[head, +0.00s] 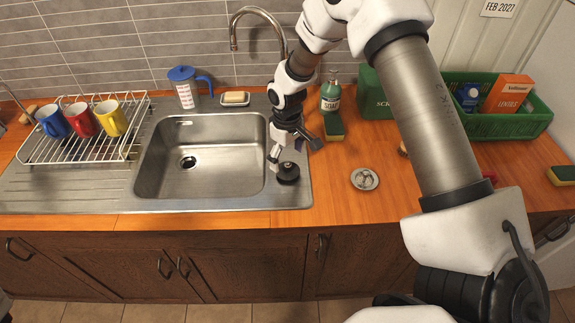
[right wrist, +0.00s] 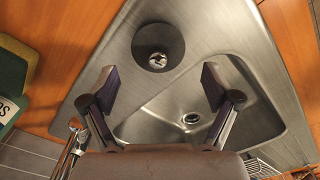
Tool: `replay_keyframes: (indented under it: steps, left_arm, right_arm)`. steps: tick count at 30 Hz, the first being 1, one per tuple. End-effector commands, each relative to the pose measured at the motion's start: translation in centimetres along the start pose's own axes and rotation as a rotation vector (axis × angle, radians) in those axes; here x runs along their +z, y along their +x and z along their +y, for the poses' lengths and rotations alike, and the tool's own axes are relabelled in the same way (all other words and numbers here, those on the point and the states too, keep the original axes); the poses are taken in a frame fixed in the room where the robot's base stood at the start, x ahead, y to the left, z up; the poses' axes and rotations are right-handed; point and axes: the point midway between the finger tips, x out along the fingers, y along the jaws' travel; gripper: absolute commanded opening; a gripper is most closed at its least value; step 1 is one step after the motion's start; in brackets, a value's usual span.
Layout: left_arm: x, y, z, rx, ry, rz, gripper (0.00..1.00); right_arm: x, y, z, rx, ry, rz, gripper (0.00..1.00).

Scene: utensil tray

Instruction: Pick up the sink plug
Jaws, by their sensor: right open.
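The sink plug (head: 288,172), a dark round disc with a small metal knob on top, lies on the steel rim to the right of the basin. It also shows in the right wrist view (right wrist: 158,46), ahead of the space between the fingertips. My right gripper (head: 293,149) is just above and behind the plug, with its fingers spread. In the right wrist view, the open gripper (right wrist: 160,86) holds nothing, and the plug is apart from both fingers. My left gripper is not in view.
The sink basin (head: 164,160) is left of the plug, with the tap (head: 233,38) behind. A metal strainer (head: 364,179) lies on the counter to the right. A sponge (head: 334,127), a soap bottle (head: 330,98) and a green crate (head: 487,126) stand farther back. A dish rack (head: 40,152) holds mugs.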

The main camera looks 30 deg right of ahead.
Motion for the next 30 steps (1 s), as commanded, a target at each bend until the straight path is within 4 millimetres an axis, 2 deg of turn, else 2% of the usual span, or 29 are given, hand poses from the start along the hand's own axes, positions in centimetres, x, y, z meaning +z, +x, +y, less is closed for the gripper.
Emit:
replay_keyframes:
  steps: [1, 3, 7, 13, 14, 15, 18, 30]
  left_arm:
    - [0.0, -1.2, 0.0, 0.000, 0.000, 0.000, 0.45]
    - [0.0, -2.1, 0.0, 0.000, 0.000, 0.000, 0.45]
    - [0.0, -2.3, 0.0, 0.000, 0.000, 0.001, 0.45]
    - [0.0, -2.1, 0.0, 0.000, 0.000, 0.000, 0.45]
    - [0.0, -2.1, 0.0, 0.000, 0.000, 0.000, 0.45]
    - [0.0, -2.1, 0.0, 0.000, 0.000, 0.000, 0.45]
    - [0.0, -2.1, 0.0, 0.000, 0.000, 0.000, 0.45]
    - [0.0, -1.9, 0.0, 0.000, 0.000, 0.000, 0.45]
  right_arm:
    - [0.2, 0.4, 0.0, -0.001, 0.000, -0.006, 0.88]
    - [0.4, 1.7, 0.0, -0.001, 0.000, -0.006, 0.88]
    - [0.3, 3.8, 0.0, 0.000, -0.001, -0.003, 0.88]
    - [0.2, 4.2, 0.0, 0.000, 0.000, 0.000, 0.88]
    - [0.2, 4.2, 0.0, 0.000, 0.000, 0.000, 0.84]
    - [0.2, 4.2, 0.0, 0.000, 0.000, 0.000, 0.70]
    - [0.2, 4.2, 0.0, 0.000, 0.000, 0.000, 0.37]
    - [0.2, 4.1, 0.0, 0.000, 0.000, 0.001, 0.37]
